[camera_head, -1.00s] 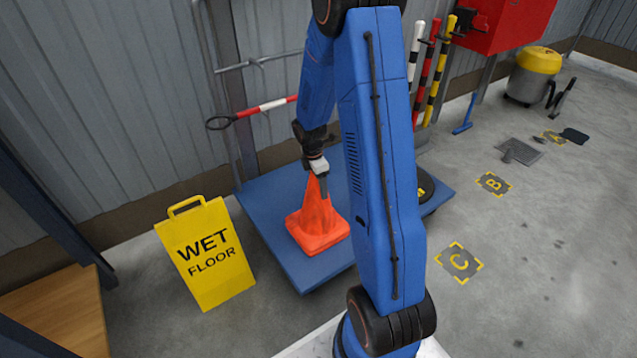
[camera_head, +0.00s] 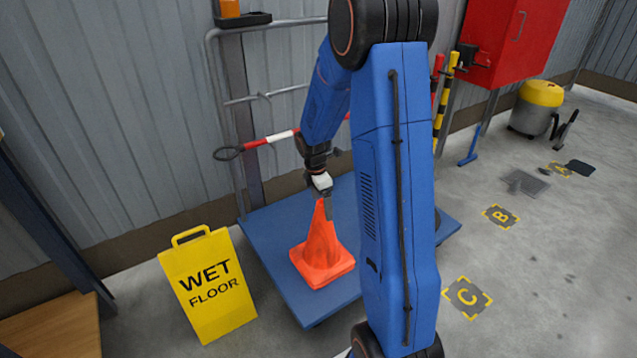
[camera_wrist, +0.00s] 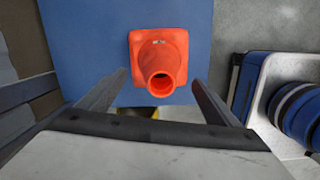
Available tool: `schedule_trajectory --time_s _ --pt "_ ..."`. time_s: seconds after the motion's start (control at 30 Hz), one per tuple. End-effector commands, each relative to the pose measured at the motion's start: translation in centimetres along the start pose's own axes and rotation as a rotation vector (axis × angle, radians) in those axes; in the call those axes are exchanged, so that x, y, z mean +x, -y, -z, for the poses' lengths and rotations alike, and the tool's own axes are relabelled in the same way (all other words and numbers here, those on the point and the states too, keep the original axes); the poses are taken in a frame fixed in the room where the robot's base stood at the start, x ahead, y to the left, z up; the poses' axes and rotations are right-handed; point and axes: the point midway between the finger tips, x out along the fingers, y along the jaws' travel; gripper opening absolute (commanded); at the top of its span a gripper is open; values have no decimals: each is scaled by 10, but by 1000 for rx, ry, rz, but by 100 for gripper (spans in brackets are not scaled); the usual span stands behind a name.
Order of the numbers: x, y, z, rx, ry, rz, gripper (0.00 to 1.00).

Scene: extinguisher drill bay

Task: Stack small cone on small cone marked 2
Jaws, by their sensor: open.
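An orange cone (camera_head: 322,252) stands upright on the blue platform (camera_head: 270,238). It also shows in the wrist view (camera_wrist: 158,62), seen from above with its open round tip toward me. A small pale mark on its base is too small to read. My gripper (camera_head: 327,208) is open and empty at the cone's top, pointing down. In the wrist view my two fingers reach forward on either side below the cone's tip, apart from it. I can make out only one cone; my arm hides part of the platform.
A yellow wet-floor sign (camera_head: 207,285) stands left of the platform. A rail with a red-white bar (camera_head: 270,138) runs behind it. Striped posts (camera_head: 443,100) and a red cabinet (camera_head: 500,45) stand at the back right. The floor around pads B (camera_head: 500,215) and C (camera_head: 467,297) is clear.

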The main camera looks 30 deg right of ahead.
Motion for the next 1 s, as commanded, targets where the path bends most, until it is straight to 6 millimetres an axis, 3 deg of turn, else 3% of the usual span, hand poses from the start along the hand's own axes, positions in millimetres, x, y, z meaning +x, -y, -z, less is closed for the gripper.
schedule_trajectory --time_s 0.2,0.43,1.0 --pt "-46 -1 0 -1 0 -4 85" --pt "-83 0 0 0 0 -2 85" --pt "-113 8 4 41 -2 -14 85"
